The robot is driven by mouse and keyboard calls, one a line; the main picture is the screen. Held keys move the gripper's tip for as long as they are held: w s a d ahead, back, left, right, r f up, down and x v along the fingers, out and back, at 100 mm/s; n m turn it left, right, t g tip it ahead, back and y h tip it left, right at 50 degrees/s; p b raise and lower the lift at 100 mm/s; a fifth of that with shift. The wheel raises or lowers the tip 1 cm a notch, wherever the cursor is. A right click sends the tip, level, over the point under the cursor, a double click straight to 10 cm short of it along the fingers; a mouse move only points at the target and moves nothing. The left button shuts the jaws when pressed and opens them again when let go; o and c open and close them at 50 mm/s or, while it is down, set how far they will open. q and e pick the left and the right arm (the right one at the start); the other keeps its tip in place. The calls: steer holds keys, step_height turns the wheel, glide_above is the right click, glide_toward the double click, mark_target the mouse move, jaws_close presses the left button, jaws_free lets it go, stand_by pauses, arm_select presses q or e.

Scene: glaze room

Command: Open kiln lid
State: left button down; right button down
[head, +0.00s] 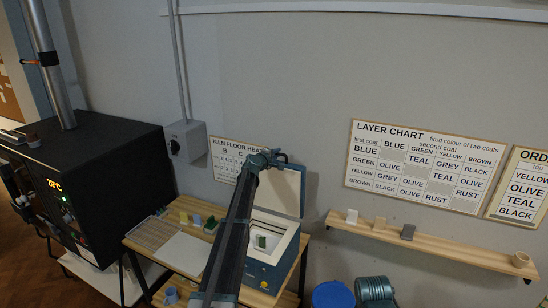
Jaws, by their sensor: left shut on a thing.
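The small kiln (265,272) is a teal-blue box with a pale rim, standing on the right end of a wooden table. Its lid (279,192), with a pale inner face, stands raised and nearly upright at the back. The chamber is open, and a green piece (261,242) shows inside. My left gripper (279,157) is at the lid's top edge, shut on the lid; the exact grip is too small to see. My left arm crosses in front of the lid's left side and part of the kiln. My right gripper is not in view.
A large black oven (90,180) stands at the left. Small coloured tiles (210,224) and a white board (183,252) lie on the table (153,277) left of the kiln. A wall shelf (440,246) with small pieces is at the right. A blue round thing (333,295) is below.

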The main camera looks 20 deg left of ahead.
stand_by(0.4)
arm_select(q)
steer(key=c, duration=0.8)
jaws_free()
steer(key=shift+c, duration=0.2)
steer(key=shift+s+r, duration=0.1)
steer(key=shift+s, duration=0.35)
steer(key=f+v, duration=0.2)
steer(key=v, duration=1.1)
steer(key=shift+s+a+f+p, duration=0.2)
steer(key=shift+s+p, duration=0.1)
steer(key=shift+s, duration=0.3)
